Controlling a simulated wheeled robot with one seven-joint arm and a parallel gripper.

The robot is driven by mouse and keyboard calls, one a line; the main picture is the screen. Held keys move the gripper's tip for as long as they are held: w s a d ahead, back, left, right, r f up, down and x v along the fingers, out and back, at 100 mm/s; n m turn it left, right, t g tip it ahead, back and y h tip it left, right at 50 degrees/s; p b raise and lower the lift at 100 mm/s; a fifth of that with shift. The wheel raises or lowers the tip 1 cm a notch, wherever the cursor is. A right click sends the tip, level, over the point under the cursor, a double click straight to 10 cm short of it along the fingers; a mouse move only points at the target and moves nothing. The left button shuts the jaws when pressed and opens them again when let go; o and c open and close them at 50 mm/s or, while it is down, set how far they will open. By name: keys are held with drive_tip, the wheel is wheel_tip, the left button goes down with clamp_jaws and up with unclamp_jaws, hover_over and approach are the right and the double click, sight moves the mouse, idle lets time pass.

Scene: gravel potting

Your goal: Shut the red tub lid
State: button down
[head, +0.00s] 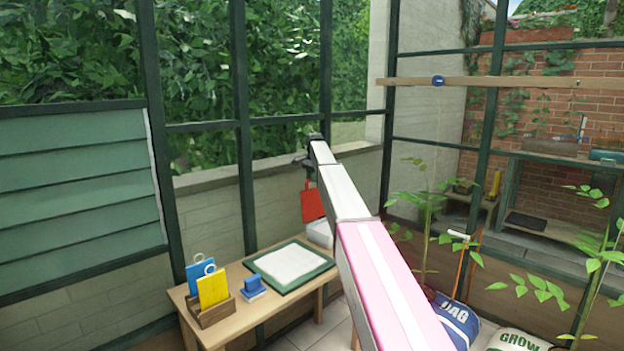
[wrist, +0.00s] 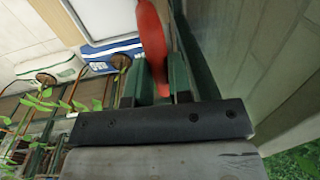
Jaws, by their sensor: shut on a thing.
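The red lid (head: 313,204) shows in the head view as a flat, tilted red panel with a thin upright part above it. A pale white block, perhaps the tub (head: 320,233), sits just below it at the table's right end, partly behind my arm. I cannot tell whether lid and block touch. My gripper (head: 308,163) is above the red lid, small and dark at the arm's far end. In the wrist view my gripper (wrist: 158,75) has its green fingers shut on a red piece of the lid (wrist: 152,35), seen nearly edge-on.
The wooden table (head: 248,321) bears a green-framed white mat (head: 290,264), a blue block (head: 252,287) and a wooden holder (head: 211,309) with blue and yellow cards. Leafy plants, a blue bag (head: 456,318) and a white sack (head: 520,341) stand right. A window wall is behind.

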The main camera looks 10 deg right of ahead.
drive_tip(key=s+d+f+t+y, duration=0.3)
drive_tip(key=s+d+t, duration=0.15)
drive_tip(key=s, duration=0.25)
drive_tip(key=s+d+f+t+y, duration=0.35)
drive_tip(key=s+d, duration=0.25)
drive_tip(key=s, duration=0.2)
drive_tip(key=shift+s+d+f+t+y, duration=0.35)
drive_tip(key=shift+s+d+f+t, duration=0.3)
drive_tip(key=shift+f, duration=1.95)
drive_tip(key=shift+s+d+f+t+y, duration=0.35)
drive_tip(key=shift+s+d+f+t, duration=0.3)
drive_tip(key=shift+f, duration=2)
drive_tip(key=shift+s+d+f+t+y, duration=0.4)
drive_tip(key=shift+s+f+t, duration=0.3)
drive_tip(key=shift+f, duration=1.9)
drive_tip(key=shift+s, duration=0.1)
drive_tip(key=c, duration=1.1)
unclamp_jaws()
drive_tip(key=shift+f, duration=0.15)
drive_tip(key=shift+c, duration=0.2)
drive_tip(key=shift+o, duration=0.5)
drive_tip(key=shift+r, duration=0.2)
